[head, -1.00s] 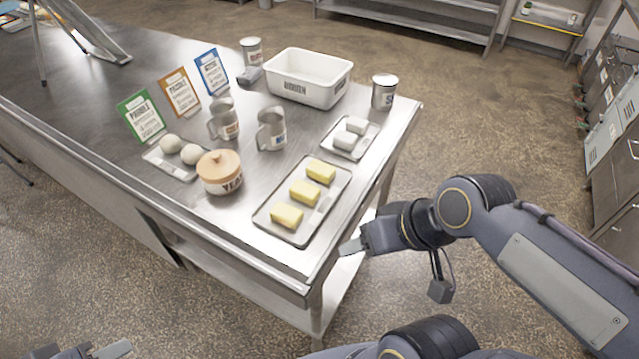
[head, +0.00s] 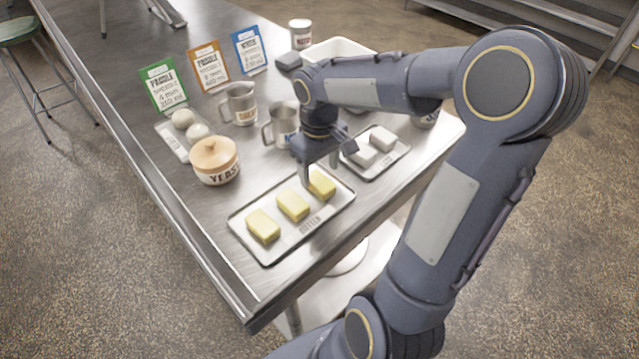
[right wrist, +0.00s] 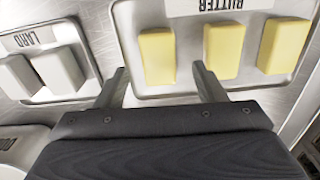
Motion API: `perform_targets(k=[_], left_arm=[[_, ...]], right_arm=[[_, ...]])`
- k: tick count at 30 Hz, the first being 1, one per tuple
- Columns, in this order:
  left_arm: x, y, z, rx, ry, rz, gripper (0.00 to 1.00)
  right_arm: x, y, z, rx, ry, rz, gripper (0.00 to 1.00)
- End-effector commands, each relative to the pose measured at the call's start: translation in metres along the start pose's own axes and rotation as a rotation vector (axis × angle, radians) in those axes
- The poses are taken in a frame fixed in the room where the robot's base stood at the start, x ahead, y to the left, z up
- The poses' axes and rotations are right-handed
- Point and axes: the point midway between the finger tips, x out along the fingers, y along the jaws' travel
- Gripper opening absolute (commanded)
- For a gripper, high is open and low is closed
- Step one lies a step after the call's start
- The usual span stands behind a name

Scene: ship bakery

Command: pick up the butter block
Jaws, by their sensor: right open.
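Three yellow butter blocks lie in a row on a tray labelled BUTTER (head: 345,203) near the table's corner. In the head view they are the left block (head: 263,226), the middle block (head: 293,205) and the right block (head: 322,185). My right gripper (head: 322,170) is open above the right block, partly covering it. In the right wrist view that block (right wrist: 157,58) shows between and beyond the two open fingers (right wrist: 161,82). The other two blocks (right wrist: 221,50) (right wrist: 284,46) show to the right. I hold nothing there. My left gripper is out of view.
A LARD tray (head: 374,174) with two white blocks (head: 382,139) lies close beside the gripper. Metal mugs (head: 240,105) (head: 284,125), a lidded yeast pot (head: 215,165) and a dough tray (head: 166,128) stand left. A white bin (head: 350,47) stands behind my arm.

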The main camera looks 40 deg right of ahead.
Motion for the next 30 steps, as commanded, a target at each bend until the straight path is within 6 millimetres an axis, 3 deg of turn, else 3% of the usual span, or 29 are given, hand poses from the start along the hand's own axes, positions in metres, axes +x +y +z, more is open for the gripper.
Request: perform_targets(k=[6,16,27,30], left_arm=[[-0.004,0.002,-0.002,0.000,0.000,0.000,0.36],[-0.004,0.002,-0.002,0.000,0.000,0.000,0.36],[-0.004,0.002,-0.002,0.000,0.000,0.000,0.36],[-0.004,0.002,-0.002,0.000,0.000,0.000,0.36]], right_arm=[[0.032,0.000,0.000,0.000,-0.004,-0.002,0.64],[0.039,0.000,0.000,-0.001,0.000,0.000,0.62],[0.039,0.000,0.000,0.000,0.000,-0.001,0.15],[0.039,0.000,0.000,0.000,0.001,0.000,0.14]])
